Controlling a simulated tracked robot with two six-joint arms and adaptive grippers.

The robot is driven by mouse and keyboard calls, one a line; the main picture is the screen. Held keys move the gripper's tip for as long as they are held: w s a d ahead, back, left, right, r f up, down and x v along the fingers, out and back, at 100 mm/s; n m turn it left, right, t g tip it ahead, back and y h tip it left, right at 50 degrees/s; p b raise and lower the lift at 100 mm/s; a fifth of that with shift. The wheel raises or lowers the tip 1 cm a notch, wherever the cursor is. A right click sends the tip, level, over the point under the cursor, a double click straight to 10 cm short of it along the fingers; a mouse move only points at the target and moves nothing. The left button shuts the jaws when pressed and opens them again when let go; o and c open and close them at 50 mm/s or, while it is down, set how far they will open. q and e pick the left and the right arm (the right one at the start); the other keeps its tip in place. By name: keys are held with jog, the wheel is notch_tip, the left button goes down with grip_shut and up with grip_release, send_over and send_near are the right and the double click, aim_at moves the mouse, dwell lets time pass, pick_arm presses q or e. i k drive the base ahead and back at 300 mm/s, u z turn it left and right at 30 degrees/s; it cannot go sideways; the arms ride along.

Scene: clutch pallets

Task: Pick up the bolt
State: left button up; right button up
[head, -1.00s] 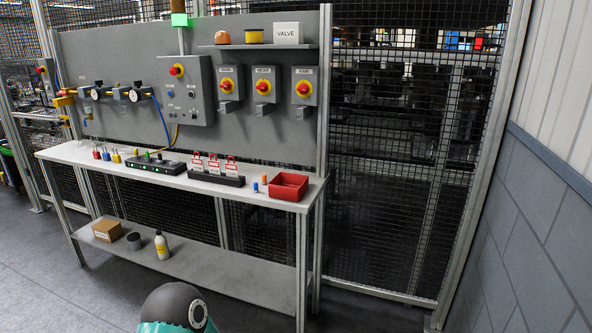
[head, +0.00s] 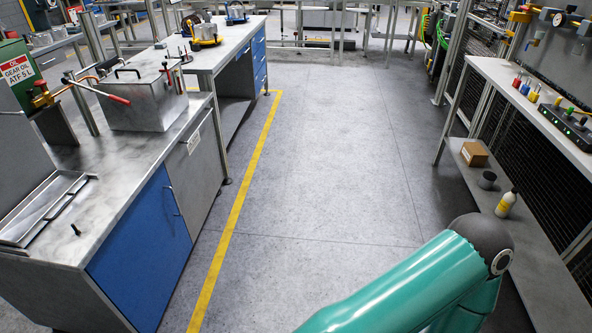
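A small dark piece that looks like the bolt (head: 76,229) is on the grey metal top of the left workbench (head: 115,222), near its front edge and to the right of a shallow metal tray. It is too small to make out its head or thread. Neither of my grippers is in view. Only a teal arm link of mine with a dark joint shows at the lower right, well away from the bolt.
The shallow tray (head: 20,238) and a lidded metal box (head: 140,103) with red-handled levers stand on the left bench. Grey floor with a yellow line (head: 240,205) is clear between the benches. A right-hand bench (head: 540,120) holds padlocks and a dark strip.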

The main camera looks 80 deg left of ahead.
aim_at(76, 232)
jog(key=u, duration=0.15)
jog(key=i, duration=0.15)
jog(key=u, duration=2.75)
jog(key=i, duration=0.3)
jog(key=u, duration=1.95)
jog(key=k, duration=0.4)
jog(key=u, duration=0.5)
jog(key=i, duration=1.4)
jog(key=z, duration=0.5)
